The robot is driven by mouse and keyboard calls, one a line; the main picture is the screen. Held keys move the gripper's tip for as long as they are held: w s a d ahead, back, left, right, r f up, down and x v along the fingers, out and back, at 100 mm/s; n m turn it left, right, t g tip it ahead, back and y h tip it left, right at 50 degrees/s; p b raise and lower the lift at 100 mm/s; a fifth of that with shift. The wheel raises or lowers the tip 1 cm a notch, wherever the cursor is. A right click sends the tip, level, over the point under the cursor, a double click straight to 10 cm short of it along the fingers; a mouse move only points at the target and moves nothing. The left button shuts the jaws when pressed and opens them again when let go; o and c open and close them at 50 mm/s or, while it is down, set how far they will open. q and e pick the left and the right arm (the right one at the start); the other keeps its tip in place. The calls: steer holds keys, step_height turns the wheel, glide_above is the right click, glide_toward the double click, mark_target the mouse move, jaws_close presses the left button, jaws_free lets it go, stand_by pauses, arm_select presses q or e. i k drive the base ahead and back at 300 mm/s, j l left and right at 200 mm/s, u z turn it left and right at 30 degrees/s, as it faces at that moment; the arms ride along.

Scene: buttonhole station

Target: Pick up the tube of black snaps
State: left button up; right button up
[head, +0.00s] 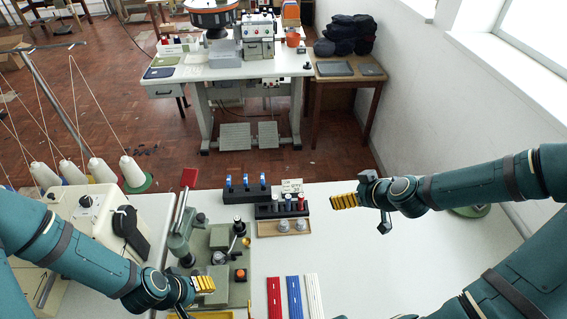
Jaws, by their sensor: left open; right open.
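A low black rack (265,213) stands on the white table, behind the middle. It holds several short upright tubes with dark, pale and red contents. A dark tube (275,202) stands at the left of this group; it looks like the black snaps, but the contents are too small to be sure. My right gripper (344,201) is open and empty, with yellow finger pads, a short way right of the rack and pointing left at it. My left gripper (203,284) is open, low over the front of the green press, apart from the rack. One of its fingers is partly hidden.
The green snap press (217,240) with a red-tipped lever stands left of the rack. Blue holders (247,183) stand behind it and a wooden block (283,227) in front. Red (274,297), blue (294,296) and white strips lie nearer. The table's right side is clear.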

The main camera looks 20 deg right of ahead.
mark_target(237, 221)
steer(key=k, duration=1)
